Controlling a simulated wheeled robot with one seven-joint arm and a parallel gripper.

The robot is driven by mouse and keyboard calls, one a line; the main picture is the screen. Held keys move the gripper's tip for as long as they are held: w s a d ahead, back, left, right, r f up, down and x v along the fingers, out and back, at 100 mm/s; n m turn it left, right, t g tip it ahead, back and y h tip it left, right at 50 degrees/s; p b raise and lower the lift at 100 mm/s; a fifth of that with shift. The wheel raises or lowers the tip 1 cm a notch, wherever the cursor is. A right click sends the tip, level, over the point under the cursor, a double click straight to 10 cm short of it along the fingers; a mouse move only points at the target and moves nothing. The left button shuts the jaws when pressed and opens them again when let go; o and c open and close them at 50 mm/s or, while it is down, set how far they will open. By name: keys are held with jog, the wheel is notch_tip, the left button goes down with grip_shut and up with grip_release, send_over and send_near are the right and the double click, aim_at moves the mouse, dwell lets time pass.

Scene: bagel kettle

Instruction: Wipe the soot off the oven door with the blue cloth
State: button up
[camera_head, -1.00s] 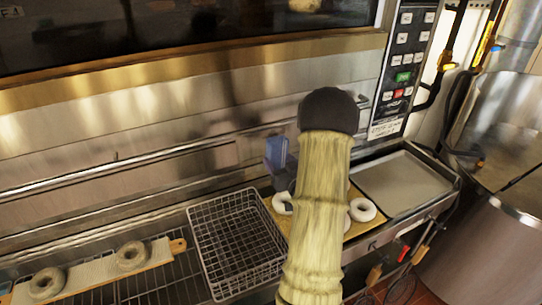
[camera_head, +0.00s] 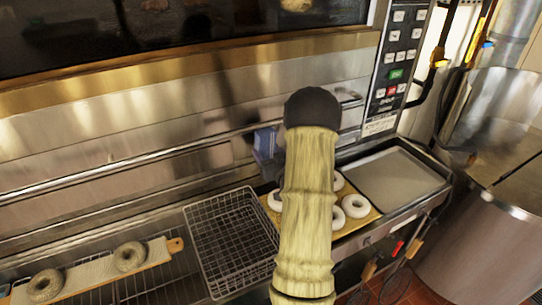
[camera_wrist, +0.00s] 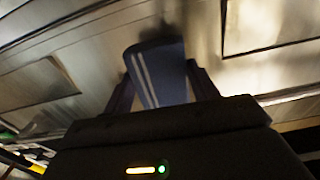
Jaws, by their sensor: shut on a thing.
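My gripper (camera_wrist: 160,78) is shut on the blue cloth (camera_wrist: 157,62), which has pale stripes and stands up between the two fingers. In the wrist view the cloth is in front of the steel oven door (camera_wrist: 90,50); I cannot tell whether it touches. A dark smudge (camera_wrist: 200,38) shows on the steel beside the cloth's upper edge; it may be soot or shadow. In the head view a bit of blue cloth (camera_head: 265,143) shows left of my arm, near the oven door (camera_head: 100,122). My arm hides most of the gripper there.
A horizontal rail (camera_head: 130,160) runs along the front of the door. Below it are a wire basket (camera_head: 232,235), a board (camera_head: 95,274) with two bagels, pale bagels (camera_head: 355,206) on another board, and an empty metal tray (camera_head: 392,180). A large kettle (camera_head: 480,235) stands at right.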

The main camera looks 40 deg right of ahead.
aim_at(278, 135)
jog(key=shift+x, duration=1)
jog(key=shift+x, duration=0.9)
jog(key=shift+s+d+b, duration=0.25)
jog(key=shift+d+b, duration=0.05)
jog(key=shift+d, duration=0.6)
jog(key=shift+s+d+b, duration=0.25)
jog(key=shift+s+d, duration=0.05)
jog(key=shift+d, duration=0.6)
jog(key=shift+s+d+b, duration=0.15)
jog(key=shift+d+b, duration=0.05)
jog(key=shift+d, duration=0.7)
jog(key=shift+s+d+b, duration=0.15)
jog(key=shift+d+b, duration=0.05)
jog(key=shift+d, duration=0.7)
jog(key=shift+d, duration=0.1)
